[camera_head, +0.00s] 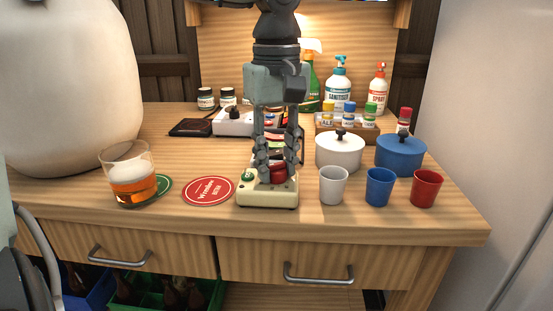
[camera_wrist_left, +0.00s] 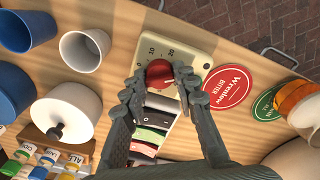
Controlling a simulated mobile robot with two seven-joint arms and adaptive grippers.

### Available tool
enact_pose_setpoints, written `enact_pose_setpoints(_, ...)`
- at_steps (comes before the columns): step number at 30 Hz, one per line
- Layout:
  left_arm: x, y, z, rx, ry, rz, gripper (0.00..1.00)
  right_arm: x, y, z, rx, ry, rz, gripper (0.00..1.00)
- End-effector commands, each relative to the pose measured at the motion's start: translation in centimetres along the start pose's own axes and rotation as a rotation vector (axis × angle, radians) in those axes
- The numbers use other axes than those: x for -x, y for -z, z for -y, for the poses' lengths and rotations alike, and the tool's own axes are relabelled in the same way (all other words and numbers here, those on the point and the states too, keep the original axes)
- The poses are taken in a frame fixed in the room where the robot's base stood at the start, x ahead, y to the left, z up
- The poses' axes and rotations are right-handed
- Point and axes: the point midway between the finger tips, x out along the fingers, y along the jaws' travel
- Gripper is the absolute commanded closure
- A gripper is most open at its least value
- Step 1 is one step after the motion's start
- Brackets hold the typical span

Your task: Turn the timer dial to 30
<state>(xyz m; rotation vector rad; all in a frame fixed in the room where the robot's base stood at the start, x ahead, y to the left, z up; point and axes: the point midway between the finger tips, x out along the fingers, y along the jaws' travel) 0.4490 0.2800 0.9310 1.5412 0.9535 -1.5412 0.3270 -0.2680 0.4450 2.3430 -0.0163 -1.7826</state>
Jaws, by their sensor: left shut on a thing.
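In the left wrist view the red dial (camera_wrist_left: 159,72) sits on the cream face, where the printed numbers 10 and 20 can be read. Which number the dial points to is not clear. My left gripper (camera_head: 270,172) reaches down from above, its fingers on either side of the dial and shut on it. My right gripper is not in view.
A red coaster (camera_head: 208,190) and a beer glass (camera_head: 132,178) stand left of the timer. White (camera_head: 333,185), blue (camera_head: 379,187) and red (camera_head: 426,188) cups stand right, before white (camera_head: 340,152) and blue (camera_head: 401,155) lidded pots. Several coloured strips (camera_wrist_left: 155,120) lie behind the timer.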

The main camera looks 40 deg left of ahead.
Motion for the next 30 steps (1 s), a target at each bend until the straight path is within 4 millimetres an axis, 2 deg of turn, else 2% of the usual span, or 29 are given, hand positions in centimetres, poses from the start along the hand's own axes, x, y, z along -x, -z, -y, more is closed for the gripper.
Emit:
enact_pose_setpoints(11, 0.1, 0.0, -0.1, -0.003, -0.002, 0.000, 1.00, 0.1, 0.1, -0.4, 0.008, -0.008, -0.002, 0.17)
enact_pose_setpoints(12, 0.1, 0.0, -0.1, -0.003, -0.002, 0.000, 0.68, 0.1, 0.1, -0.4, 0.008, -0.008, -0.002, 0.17)
enact_pose_setpoints(14, 0.1, 0.0, 0.0, -0.002, -0.002, 0.000, 0.63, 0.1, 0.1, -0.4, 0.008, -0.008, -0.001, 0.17)
enact_pose_setpoints(23, 0.2, 0.0, 0.0, -0.002, -0.001, 0.000, 0.63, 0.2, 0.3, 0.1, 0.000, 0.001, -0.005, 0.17)
enact_pose_setpoints(26, 0.9, 0.1, -0.1, -0.001, -0.002, -0.002, 0.63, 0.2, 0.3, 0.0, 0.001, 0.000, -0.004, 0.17)
enact_pose_setpoints(30, 3.4, 0.1, -0.1, -0.001, -0.005, -0.003, 0.63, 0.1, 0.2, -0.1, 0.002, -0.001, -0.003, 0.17)
